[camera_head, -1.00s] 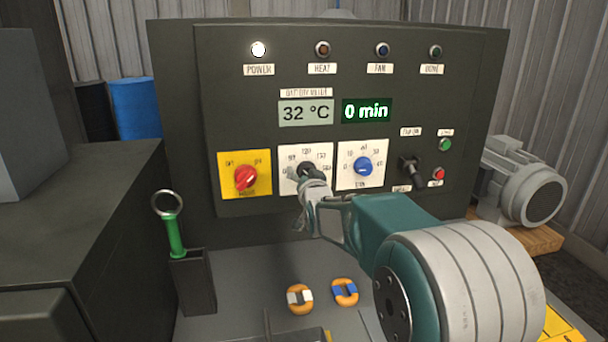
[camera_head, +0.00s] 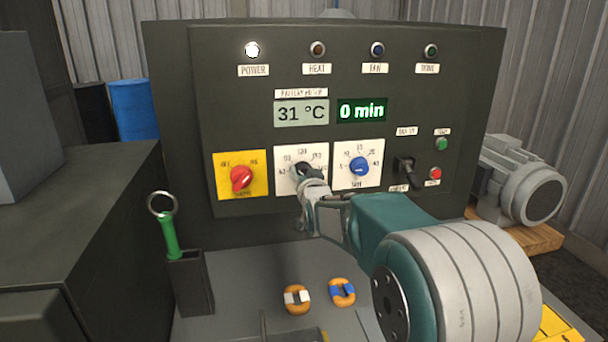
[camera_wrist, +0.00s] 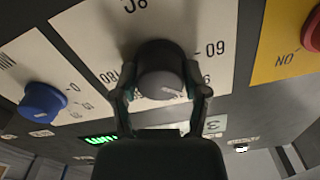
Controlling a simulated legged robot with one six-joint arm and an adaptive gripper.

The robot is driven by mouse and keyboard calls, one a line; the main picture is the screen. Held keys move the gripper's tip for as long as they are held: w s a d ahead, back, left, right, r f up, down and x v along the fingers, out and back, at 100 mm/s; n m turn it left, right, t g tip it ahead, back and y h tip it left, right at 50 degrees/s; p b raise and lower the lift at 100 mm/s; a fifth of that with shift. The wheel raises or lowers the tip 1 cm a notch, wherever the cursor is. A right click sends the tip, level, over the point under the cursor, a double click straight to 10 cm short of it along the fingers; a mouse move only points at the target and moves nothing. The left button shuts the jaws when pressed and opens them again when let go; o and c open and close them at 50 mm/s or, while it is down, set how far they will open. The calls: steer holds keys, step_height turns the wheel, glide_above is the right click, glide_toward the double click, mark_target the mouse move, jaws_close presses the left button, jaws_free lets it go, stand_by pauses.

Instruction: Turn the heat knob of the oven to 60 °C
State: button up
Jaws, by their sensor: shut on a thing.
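The heat knob (camera_head: 303,168) is dark and sits in the middle of a white dial plate on the oven front (camera_head: 235,90). My gripper (camera_head: 308,180) reaches it from the front. In the wrist view my gripper (camera_wrist: 162,92) has one finger on each side of the dark knob (camera_wrist: 158,65), shut on it. That view shows the dial turned over, with the 60 mark (camera_wrist: 208,50) to the right of the knob. A short pale line shows on the knob's near face; the exact setting it points to is unclear. The temperature display (camera_head: 301,113) reads 31 °C.
A red knob (camera_head: 241,178) on a yellow plate is to the left, and a blue knob (camera_head: 359,166) to the right. Beyond it are a black lever switch (camera_head: 406,170) and green and red buttons. The POWER lamp (camera_head: 252,49) is lit white.

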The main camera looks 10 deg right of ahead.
steer(key=n, duration=0.4)
steer(key=shift+f+n, duration=0.2)
steer(key=shift+n, duration=1.8)
steer(key=shift+f, duration=0.1)
steer(key=o, duration=1.1)
steer(key=shift+a, duration=0.1)
steer(key=shift+o, duration=0.2)
steer(key=shift+s+r, duration=0.1)
steer(key=shift+r, duration=0.1)
steer(key=s, duration=1.1)
steer(key=shift+s+f, duration=0.15)
steer(key=shift+s, duration=0.2)
